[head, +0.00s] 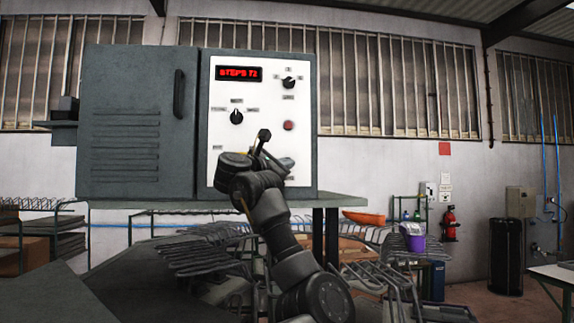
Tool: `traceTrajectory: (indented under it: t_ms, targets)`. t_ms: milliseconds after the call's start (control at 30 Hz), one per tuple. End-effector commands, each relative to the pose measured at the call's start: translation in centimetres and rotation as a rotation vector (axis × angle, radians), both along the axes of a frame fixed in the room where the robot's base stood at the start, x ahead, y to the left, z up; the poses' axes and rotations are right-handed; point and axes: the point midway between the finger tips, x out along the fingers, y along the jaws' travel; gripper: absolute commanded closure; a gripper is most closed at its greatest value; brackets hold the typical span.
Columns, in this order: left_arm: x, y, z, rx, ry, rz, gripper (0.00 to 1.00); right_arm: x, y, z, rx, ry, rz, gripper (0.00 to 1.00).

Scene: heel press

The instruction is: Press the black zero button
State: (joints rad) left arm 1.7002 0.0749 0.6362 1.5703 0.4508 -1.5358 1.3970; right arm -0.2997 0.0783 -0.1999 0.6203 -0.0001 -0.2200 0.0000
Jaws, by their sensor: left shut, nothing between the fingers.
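The control panel (300,110) is a white plate on the front of a grey cabinet. My left gripper (282,163) is shut and empty, in front of the lower right of the panel. Whether it touches the panel I cannot tell. My right gripper is not in view.
The panel has a red display (239,73) reading "STEPS 72", an upper rotary knob (289,82), a left rotary knob (236,117) and a red button (288,126). The grey cabinet door (135,125) is closed. A green shelf (220,203) lies below the cabinet, with wire racks beneath.

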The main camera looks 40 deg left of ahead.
Motion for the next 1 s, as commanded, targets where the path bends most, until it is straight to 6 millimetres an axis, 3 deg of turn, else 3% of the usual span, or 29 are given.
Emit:
traceTrajectory:
  t_ms: [1000]
  targets:
    - [0.63,0.94,0.05,0.0,0.0,0.0,1.0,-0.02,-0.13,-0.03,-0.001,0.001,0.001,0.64]
